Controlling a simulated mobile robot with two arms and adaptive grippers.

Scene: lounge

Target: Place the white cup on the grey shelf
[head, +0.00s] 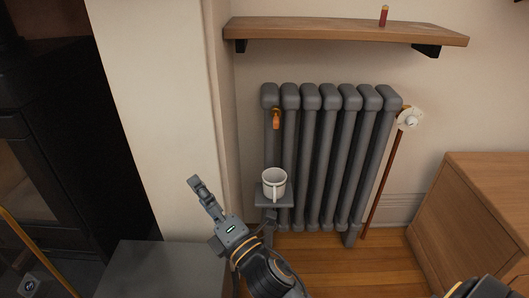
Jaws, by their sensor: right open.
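The white cup (274,181) stands upright on the small grey shelf (261,197) in front of the radiator's left part. Its handle faces me. My right gripper (238,204) is open just below and left of the cup. One finger reaches up and to the left, clear of the cup. The other side is near the underside of the shelf, and I cannot tell whether it touches. Nothing shows between the fingers. My left gripper is not in view.
A grey radiator (325,150) stands behind the cup, with an orange tag (277,121) hanging on it. A wooden wall shelf (330,31) with a small red item (384,15) is above. A wooden cabinet (480,200) is at right, a grey block (165,270) at lower left.

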